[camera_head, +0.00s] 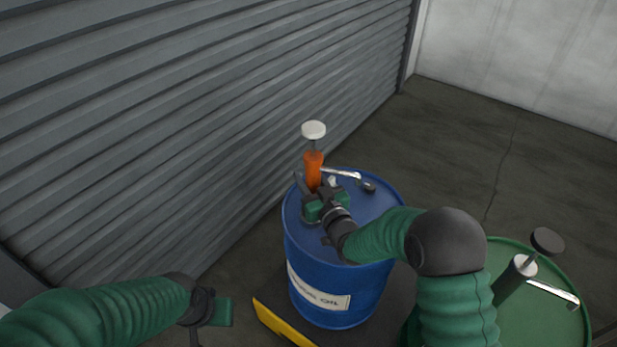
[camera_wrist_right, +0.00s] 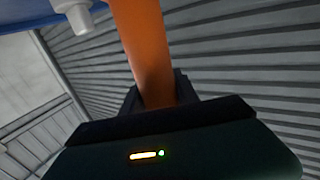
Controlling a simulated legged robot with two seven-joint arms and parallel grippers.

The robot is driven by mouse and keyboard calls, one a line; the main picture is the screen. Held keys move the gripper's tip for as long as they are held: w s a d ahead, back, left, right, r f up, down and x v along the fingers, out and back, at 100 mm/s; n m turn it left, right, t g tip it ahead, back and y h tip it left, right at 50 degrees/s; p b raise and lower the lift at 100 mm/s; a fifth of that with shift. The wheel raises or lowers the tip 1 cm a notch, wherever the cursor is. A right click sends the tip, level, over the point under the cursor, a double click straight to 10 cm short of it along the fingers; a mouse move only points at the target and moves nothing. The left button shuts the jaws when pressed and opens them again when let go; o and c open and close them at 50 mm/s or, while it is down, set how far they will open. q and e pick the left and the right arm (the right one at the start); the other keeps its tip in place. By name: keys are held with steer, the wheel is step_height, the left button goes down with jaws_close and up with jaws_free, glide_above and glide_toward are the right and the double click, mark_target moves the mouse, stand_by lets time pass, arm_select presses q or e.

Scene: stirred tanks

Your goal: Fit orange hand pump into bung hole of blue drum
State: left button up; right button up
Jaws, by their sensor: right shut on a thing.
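The orange hand pump (camera_head: 313,168) stands about upright over the far left part of the blue drum's top, with a white knob on top and a silver spout pointing right. My right gripper (camera_head: 315,190) is shut on its orange body, which also shows in the right wrist view (camera_wrist_right: 145,45). The blue drum (camera_head: 325,295) has a white label reading partly "OIL". The bung hole and the pump's lower end are hidden behind my gripper, so I cannot tell whether the pump sits in the hole. My left gripper (camera_head: 215,312) is low at the left, away from the drum; its jaws are unclear.
A green drum (camera_head: 560,325) with a dark pump (camera_head: 512,280) stands at the right. A small dark cap (camera_head: 369,187) lies on the blue drum's top. A yellow object (camera_head: 280,325) is on the floor at front. A grey shutter wall (camera_head: 180,110) runs close behind the blue drum.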

steer(key=shift+f+b, duration=0.75)
steer(key=shift+f, duration=0.1)
steer(key=o, duration=1.3)
steer(key=shift+f, duration=0.15)
steer(key=p+v, duration=0.1)
steer(key=v, duration=1.5)
steer(key=shift+s+d, duration=0.1)
steer(key=shift+s, duration=0.3)
